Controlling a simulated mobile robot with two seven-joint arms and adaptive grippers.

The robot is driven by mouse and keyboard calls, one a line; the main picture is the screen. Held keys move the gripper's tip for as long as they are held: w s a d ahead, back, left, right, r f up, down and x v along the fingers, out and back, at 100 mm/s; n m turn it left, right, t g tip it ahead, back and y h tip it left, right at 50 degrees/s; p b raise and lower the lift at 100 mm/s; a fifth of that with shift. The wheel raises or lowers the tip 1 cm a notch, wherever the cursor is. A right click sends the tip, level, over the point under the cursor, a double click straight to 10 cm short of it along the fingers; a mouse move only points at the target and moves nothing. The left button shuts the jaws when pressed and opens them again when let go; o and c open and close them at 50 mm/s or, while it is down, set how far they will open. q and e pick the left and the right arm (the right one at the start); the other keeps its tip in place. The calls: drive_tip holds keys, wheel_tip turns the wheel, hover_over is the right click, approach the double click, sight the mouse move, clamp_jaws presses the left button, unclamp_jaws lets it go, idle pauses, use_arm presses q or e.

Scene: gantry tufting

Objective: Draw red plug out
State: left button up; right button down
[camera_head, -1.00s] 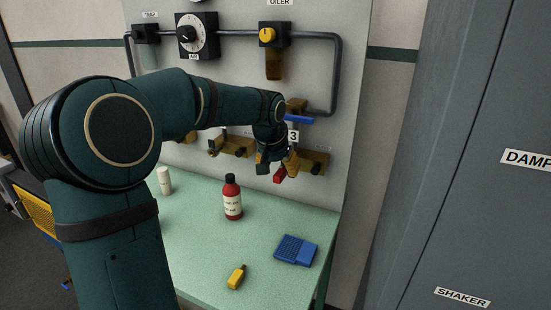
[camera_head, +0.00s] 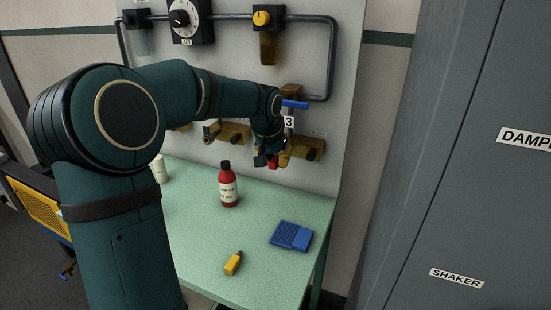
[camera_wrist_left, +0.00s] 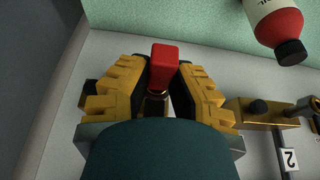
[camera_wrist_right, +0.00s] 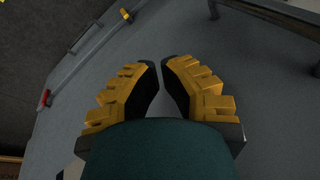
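The red plug (camera_wrist_left: 165,66) shows between the finger pads of my left gripper (camera_wrist_left: 166,75) in the left wrist view, with both pads close against its sides. A brass part (camera_wrist_left: 155,104) shows just behind the plug; how far the plug sits in it is hidden. In the head view a bit of the red plug (camera_head: 273,162) shows at the tips of my left gripper (camera_head: 268,159), in front of the brass fitting (camera_head: 309,149) under the number 3 label. My right gripper (camera_wrist_right: 161,70) shows only in its own wrist view, fingertips nearly together and empty.
A blue-handled valve (camera_head: 294,104) is just above my left gripper. A grey cabinet (camera_head: 460,200) is at right.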

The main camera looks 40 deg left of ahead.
sight(272, 169)
use_arm(q)
clamp_jaws()
drive_tip(key=shift+s+f, duration=0.1)
drive_tip(key=shift+s, duration=0.1)
drive_tip(key=shift+s+d, duration=0.2)
drive_tip(key=shift+s, duration=0.2)
drive_tip(key=shift+s+b, duration=0.25)
drive_tip(key=shift+b, duration=0.05)
drive_tip(key=shift+s+d, duration=0.15)
drive_tip(key=shift+s, duration=0.2)
drive_tip(key=shift+s+d, duration=0.15)
drive_tip(key=shift+s, duration=0.2)
